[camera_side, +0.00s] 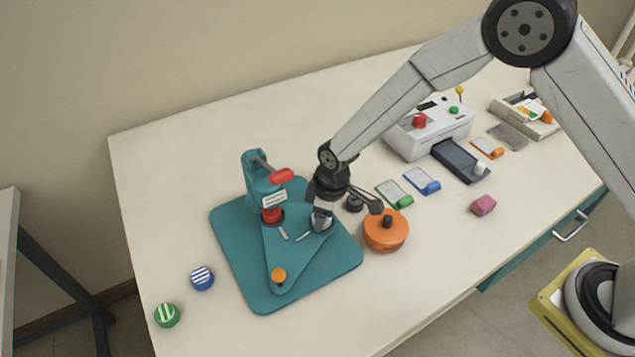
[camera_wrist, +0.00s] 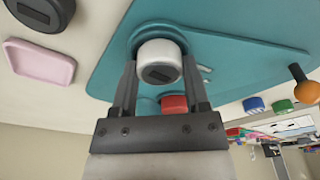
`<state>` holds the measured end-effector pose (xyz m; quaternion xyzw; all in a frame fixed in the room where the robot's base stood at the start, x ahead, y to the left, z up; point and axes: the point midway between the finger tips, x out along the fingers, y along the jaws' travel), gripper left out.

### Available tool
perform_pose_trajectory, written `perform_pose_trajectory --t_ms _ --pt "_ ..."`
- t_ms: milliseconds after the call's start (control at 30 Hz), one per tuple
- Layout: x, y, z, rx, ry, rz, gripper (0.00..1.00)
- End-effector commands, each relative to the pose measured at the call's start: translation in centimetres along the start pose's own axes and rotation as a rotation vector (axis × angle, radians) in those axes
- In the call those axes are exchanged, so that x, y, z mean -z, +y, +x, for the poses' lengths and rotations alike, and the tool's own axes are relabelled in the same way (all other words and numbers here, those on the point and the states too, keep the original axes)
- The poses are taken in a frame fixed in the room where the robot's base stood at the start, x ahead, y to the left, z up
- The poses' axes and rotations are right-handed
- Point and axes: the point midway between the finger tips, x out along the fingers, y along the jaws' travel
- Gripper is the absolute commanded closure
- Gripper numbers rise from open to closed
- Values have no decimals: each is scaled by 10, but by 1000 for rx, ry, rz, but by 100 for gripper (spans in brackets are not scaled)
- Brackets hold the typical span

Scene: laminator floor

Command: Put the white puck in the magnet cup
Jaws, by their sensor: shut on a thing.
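My gripper (camera_side: 321,224) points down at the right side of the teal button press, over its swinging plate. It is shut on the white puck, whose pale side (camera_side: 319,223) shows only partly between the fingers. In the wrist view the white puck (camera_wrist: 160,60) is held between both fingertips (camera_wrist: 160,78), with a dark slot on its face. A dark round cup (camera_wrist: 138,38) on the teal plate lies right behind the puck; I take it as the magnet cup. I cannot tell whether the puck is seated in it or just above.
A red round piece (camera_side: 272,215) sits under the press head with its red handle (camera_side: 282,176). An orange round tool (camera_side: 386,232) stands close on the right. Blue (camera_side: 202,278) and green (camera_side: 167,315) striped pucks lie left. The front table area is clear.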

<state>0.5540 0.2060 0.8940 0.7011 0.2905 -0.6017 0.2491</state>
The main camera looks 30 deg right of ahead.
Motion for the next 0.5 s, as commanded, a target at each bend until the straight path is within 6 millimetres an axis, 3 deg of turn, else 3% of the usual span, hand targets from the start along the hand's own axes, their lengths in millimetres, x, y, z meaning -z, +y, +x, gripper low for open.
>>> perform_pose_trajectory --t_ms 233,267,300,333,367,500 --pt "-1 0 6 0 0 0 98" --pt "-1 0 5 0 0 0 32" --pt "-1 0 6 0 -1 0 19" --pt "-1 0 6 0 -1 0 9" --pt "-1 0 6 1 -1 0 6" --pt "-2 -2 6 2 -4 -1 6"
